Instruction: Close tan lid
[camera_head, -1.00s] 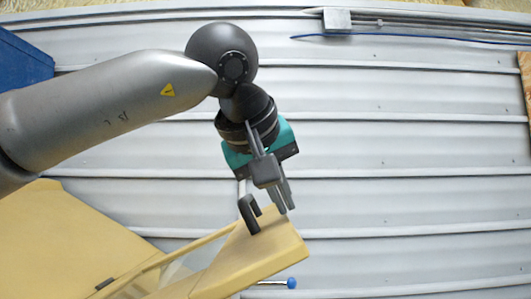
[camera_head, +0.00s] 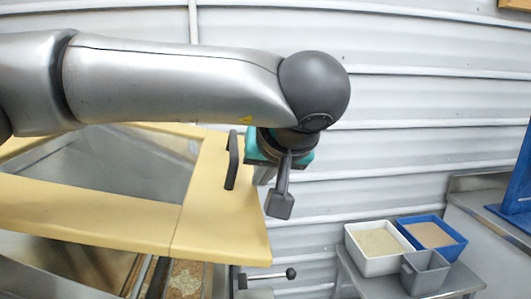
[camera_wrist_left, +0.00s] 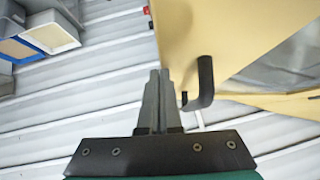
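The tan lid (camera_head: 220,215) is a flat tan panel with a black bar handle (camera_head: 232,160) near its right edge. It borders the tan-framed hopper (camera_head: 75,215), whose metal inside shows through the opening. My left gripper (camera_head: 280,203) hangs just right of the lid and handle, pointing down. In the left wrist view its fingers (camera_wrist_left: 158,75) are together with nothing between them. The handle (camera_wrist_left: 205,85) is right of the fingertips there, and the lid (camera_wrist_left: 210,35) lies beyond them. I cannot tell whether a finger touches the lid. My right gripper is out of view.
A metal table (camera_head: 440,285) at the lower right carries a white bin (camera_head: 378,265), a blue bin (camera_head: 450,255) and a grey container (camera_head: 425,280). A black-knobbed lever (camera_head: 268,276) sticks out below the lid. A corrugated wall stands behind.

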